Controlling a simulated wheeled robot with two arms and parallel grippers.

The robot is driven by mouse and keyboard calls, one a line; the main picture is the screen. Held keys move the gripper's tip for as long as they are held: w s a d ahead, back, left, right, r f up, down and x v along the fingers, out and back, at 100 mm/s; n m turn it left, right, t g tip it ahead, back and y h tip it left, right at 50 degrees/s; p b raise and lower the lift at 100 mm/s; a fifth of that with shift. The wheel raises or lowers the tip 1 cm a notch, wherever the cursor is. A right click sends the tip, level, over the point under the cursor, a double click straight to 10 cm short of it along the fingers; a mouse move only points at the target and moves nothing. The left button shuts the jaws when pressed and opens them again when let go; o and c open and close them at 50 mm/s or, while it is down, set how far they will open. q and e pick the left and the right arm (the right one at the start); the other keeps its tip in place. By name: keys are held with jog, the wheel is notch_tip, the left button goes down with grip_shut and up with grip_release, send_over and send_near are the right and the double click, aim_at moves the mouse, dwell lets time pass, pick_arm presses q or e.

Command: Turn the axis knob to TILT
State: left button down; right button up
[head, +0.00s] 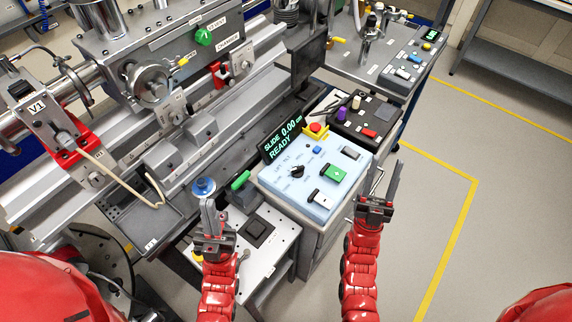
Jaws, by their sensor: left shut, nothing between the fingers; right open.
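The light blue control panel (325,202) stands right of centre. Its black axis knob (297,171) sits near the panel's upper left, with small labels around it that are hard to read. The dark display (282,138) behind the panel reads "SLIDE 0.00" and "READY". My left gripper (208,204) is shut and empty, left of the panel and close to a round blue knob; I cannot tell whether it touches it. My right gripper (379,184) is open and empty, just off the panel's right edge. Neither gripper is at the axis knob.
The blue knob (203,187) is by my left gripper. A black control box (366,120) stands behind. Floor at right is clear.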

jog(key=w+a+f+n+g+y+p, duration=0.15)
jog(key=w+g, duration=0.25)
jog(key=w, duration=1)
jog(key=w+a+f+n+g, duration=0.15)
jog(key=w+g, duration=0.25)
jog(key=w, duration=1)
jog(key=w+a+f+n+g+y+p, duration=0.1)
jog(key=w+a+n+g+y, duration=0.8)
jog(key=a, duration=0.5)
jog(key=s+a+n+g, duration=0.2)
jog(key=a+n+g, duration=0.1)
jog(key=a, duration=0.5)
jog(key=n+g+h+p, duration=0.3)
jog(key=n+g+h, duration=0.3)
jog(key=n+g, duration=0.45)
send_over(292, 170)
jog(key=f, duration=0.2)
notch_tip(292, 170, down, 14)
jog(key=p, duration=0.3)
jog(key=shift+a, duration=0.15)
jog(key=shift+f, duration=1.1)
